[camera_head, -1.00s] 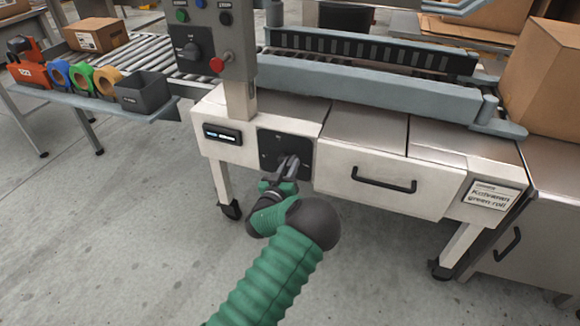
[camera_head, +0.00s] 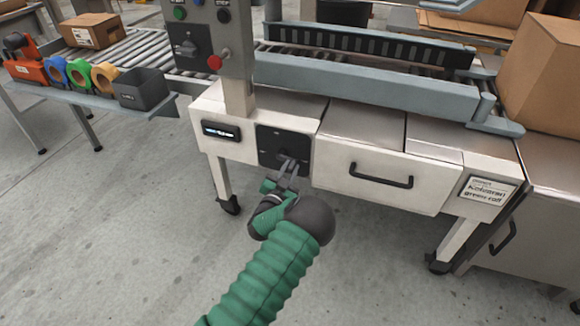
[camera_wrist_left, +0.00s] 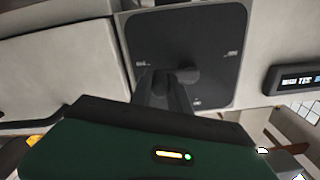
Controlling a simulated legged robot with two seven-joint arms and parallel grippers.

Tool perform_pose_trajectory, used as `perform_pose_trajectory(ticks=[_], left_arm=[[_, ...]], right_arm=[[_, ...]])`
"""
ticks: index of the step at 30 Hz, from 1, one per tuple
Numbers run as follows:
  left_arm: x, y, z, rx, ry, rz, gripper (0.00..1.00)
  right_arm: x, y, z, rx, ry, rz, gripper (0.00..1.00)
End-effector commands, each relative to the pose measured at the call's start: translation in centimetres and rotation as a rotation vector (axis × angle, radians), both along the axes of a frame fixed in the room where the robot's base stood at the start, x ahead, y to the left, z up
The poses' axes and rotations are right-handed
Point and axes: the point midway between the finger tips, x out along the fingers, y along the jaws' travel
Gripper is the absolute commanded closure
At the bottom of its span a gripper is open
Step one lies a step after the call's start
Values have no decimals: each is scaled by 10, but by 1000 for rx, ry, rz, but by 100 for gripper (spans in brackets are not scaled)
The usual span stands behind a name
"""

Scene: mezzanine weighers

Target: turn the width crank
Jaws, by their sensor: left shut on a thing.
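The width crank sits on a black square plate (camera_head: 272,143) on the front of the pale machine, between a small display and a drawer. The plate also shows in the left wrist view (camera_wrist_left: 190,40), with the dark crank (camera_wrist_left: 187,76) at its lower middle. My left gripper (camera_head: 289,167) reaches up to the plate from below and is shut on the crank; its fingers (camera_wrist_left: 166,90) hide much of the crank's handle. My right gripper is in neither view.
A drawer with a black handle (camera_head: 381,176) is right of the plate. A small display (camera_head: 221,132) is to its left. A control post (camera_head: 238,95) with buttons stands above. A side shelf holds tape rolls (camera_head: 80,76) and a dark bin (camera_head: 147,89). The floor in front is clear.

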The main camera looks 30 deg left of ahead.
Motion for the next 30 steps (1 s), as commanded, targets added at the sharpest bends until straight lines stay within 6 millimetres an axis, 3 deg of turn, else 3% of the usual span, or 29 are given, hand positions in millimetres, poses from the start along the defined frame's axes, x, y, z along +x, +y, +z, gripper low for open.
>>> perform_pose_trajectory(ticks=[10,26,27,30], left_arm=[[-1,0,-10,142,39,-1,100],[-1,0,-11,164,46,-2,100],[-1,0,-11,164,46,-2,73],[-1,0,-11,164,45,-1,60]], right_arm=[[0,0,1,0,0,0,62],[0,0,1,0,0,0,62],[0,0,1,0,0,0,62],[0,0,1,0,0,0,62]])
